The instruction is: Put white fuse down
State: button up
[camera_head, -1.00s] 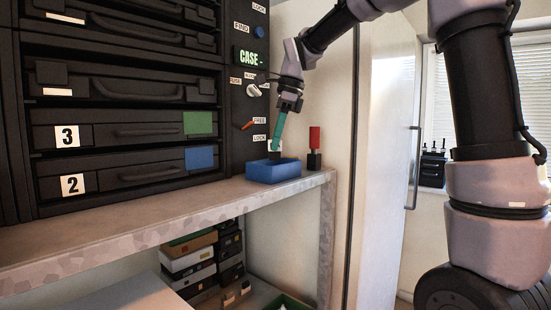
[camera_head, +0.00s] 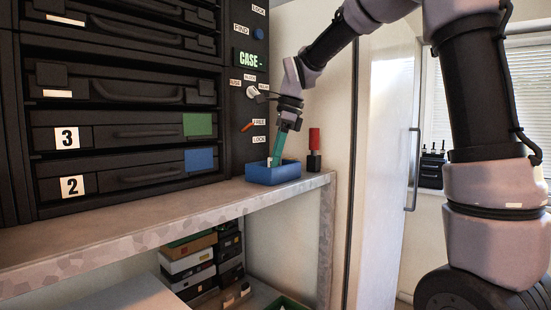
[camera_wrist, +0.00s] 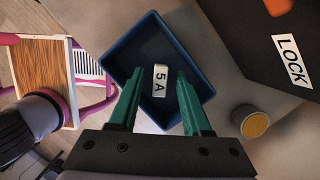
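The white fuse (camera_wrist: 160,81), marked "5 A", is inside the blue tray (camera_wrist: 125,57) in the wrist view. In the head view the blue tray (camera_head: 272,176) stands on the shelf near its right end, and only a small pale bit shows by the fingertips. My gripper (camera_wrist: 160,72) has green fingers reaching down into the tray. They stand apart, one on each side of the fuse, with a gap visible on both sides. In the head view my gripper (camera_head: 275,163) points down into the tray, its tips partly hidden by the rim.
A red and black upright piece (camera_head: 314,150) stands on the shelf (camera_head: 120,222) just right of the tray. The dark cabinet panel with an orange lever (camera_head: 247,127) rises close behind the tray. The shelf left of the tray is clear.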

jog(key=v, duration=1.2)
jog(key=s+d+f+n+t, duration=0.3)
jog(key=s+d+f+n, duration=0.2)
jog(key=s+d+n, duration=0.2)
jog(key=s+d+f+n+t+h, duration=0.1)
jog(key=s+d+f+n+t, duration=0.3)
jog(key=s+d+n, duration=0.3)
jog(key=s+d+f, duration=0.1)
jog(key=s, duration=0.3)
jog(key=shift+d+f, duration=0.2)
jog(key=shift+f, duration=0.15)
